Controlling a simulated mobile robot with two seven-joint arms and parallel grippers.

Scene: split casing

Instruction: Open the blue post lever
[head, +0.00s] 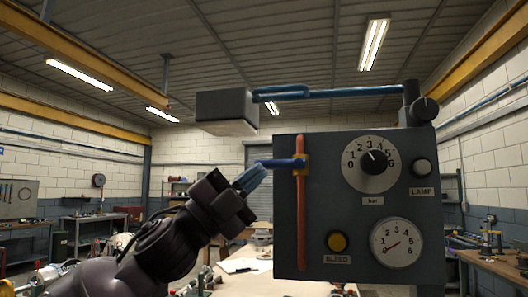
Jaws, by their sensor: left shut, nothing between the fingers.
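The pipe runs down the left side of the dark panel (350,220). My left gripper (258,173) comes in from the lower left and is shut and empty. My right gripper is not in view.
The panel holds a knob dial (371,160), a gauge (397,244), a yellow button (337,242) and a lamp knob (421,167).

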